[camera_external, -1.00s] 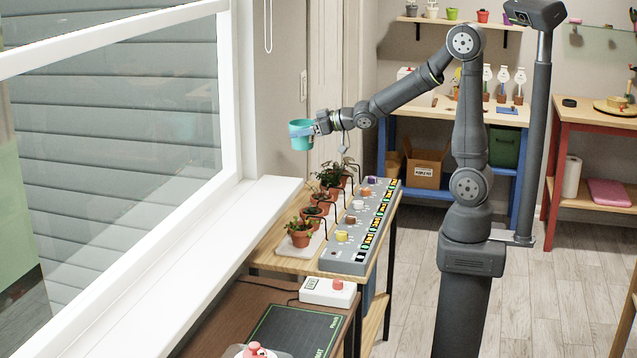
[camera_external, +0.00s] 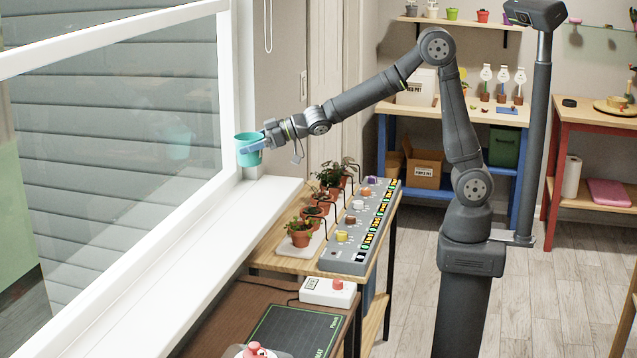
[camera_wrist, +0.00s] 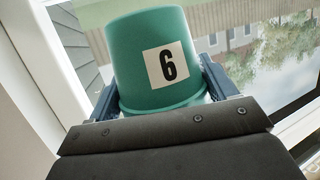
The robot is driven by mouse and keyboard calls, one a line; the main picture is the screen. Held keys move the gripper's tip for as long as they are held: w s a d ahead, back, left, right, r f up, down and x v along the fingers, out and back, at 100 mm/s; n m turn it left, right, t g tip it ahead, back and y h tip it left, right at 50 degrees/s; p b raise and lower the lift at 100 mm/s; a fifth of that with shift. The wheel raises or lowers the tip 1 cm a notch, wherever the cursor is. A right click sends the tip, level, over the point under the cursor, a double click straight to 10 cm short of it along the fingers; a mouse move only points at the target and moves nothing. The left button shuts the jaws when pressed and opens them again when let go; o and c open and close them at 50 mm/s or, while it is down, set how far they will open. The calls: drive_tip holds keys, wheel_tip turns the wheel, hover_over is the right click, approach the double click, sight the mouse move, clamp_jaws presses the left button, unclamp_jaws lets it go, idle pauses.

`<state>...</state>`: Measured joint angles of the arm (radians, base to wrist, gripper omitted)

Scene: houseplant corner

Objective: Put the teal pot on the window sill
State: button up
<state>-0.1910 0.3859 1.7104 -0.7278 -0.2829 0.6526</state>
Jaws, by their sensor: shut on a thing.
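The teal pot (camera_external: 248,149) is held by my gripper (camera_external: 262,147) in the external view, beside the window frame and above the far end of the window sill. The white window sill (camera_external: 190,257) runs along the window, and its top looks bare. In the wrist view the teal pot (camera_wrist: 150,35) shows a white label with a black 6. The blue fingers of my gripper (camera_wrist: 165,85) are on either side of it. A gap seems to show between the pot and the sill in the external view.
Several small potted plants (camera_external: 301,237) stand on a wooden bench right of the sill, next to a grey panel with coloured knobs (camera_external: 355,235). A white box with a red button (camera_external: 328,291) is nearer. The window glass (camera_external: 120,150) borders the sill on the left.

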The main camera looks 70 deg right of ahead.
drive_tip(key=s+a+n+g+y, duration=0.3)
drive_tip(key=a+n+y, duration=0.2)
drive_tip(key=a, duration=2.7)
drive_tip(key=shift+s+a+f, duration=0.45)
drive_tip(key=shift+a+f, duration=1.35)
drive_tip(key=shift+f, duration=0.15)
drive_tip(key=shift+s+a+f, duration=0.5)
drive_tip(key=shift+a+f, duration=1.35)
drive_tip(key=shift+f, duration=0.1)
drive_tip(key=shift+s+a+f, duration=0.45)
drive_tip(key=shift+a+f, duration=1.35)
drive_tip(key=shift+f, duration=0.15)
drive_tip(key=shift+f, duration=0.15)
drive_tip(key=o, duration=1.1)
